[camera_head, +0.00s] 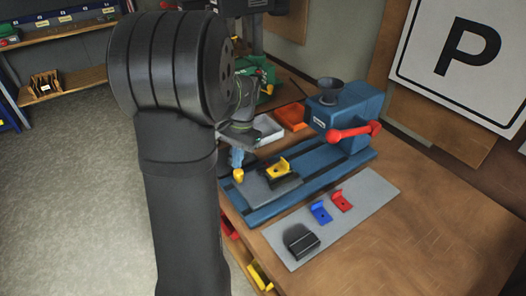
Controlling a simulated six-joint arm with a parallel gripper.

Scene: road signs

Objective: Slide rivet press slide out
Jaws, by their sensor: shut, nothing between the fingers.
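The blue rivet press (345,112) stands on a blue base with long rails on the wooden bench. It has a dark funnel on top and a red handle (353,131) on its side. The dark grey slide (268,190) sits on the left part of the rails, out from under the press head. A yellow bracket (279,169) rests on the slide. My gripper (238,154) is beside the slide's left end, shut and holding nothing. My dark arm partly hides it. I cannot tell whether it touches the slide.
A grey mat (374,192) in front of the press holds a blue bracket (320,212), a red bracket (341,200) and a black block (301,241). Red-orange bins (291,116) and a green object stand behind. The bench's right front is clear. A "P" sign (468,50) is at upper right.

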